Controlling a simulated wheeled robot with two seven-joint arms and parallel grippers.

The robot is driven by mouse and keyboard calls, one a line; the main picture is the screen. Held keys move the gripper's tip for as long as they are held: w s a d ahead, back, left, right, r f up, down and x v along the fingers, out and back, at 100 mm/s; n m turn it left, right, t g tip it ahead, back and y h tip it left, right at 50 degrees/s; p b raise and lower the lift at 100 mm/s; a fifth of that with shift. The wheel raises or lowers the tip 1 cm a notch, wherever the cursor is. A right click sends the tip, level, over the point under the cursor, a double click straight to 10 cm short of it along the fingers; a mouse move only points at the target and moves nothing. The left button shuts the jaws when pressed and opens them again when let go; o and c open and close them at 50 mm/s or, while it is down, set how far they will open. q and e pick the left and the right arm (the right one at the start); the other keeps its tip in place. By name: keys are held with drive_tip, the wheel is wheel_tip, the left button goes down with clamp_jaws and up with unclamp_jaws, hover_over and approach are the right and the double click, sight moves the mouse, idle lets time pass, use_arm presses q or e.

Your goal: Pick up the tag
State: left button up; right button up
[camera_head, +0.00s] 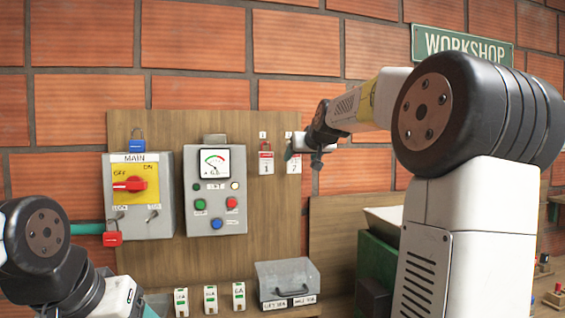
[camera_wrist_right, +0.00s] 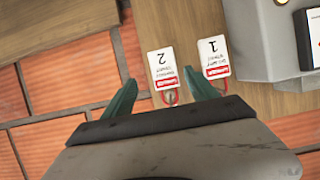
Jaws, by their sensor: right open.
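Two white tags with red bands hang on the wooden board. Tag 1 (camera_head: 265,162) is on the left, and a second tag (camera_head: 293,164) is just right of it, partly behind my right gripper (camera_head: 311,147). In the right wrist view, upside down, tag 2 (camera_wrist_right: 164,68) and tag 1 (camera_wrist_right: 214,58) hang by red loops. My right gripper (camera_wrist_right: 160,84) is open, its green fingers on either side of tag 2. One fingertip is between the two tags. I cannot tell any contact. My left arm is at lower left; its gripper is not in view.
A MAIN switch box (camera_head: 138,195) and a gauge panel (camera_head: 215,190) are on the board (camera_head: 245,125) left of the tags. A grey lidded box (camera_head: 286,281) is below. A green machine (camera_head: 377,258) stands at lower right.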

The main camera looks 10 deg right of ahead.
sight(293, 159)
drive_tip(key=x, duration=0.6)
drive_tip(key=a+r+x, duration=0.1)
drive_tip(key=x, duration=0.2)
drive_tip(key=shift+w, duration=0.15)
drive_tip(key=c, duration=1.4)
drive_tip(key=shift+c, duration=0.2)
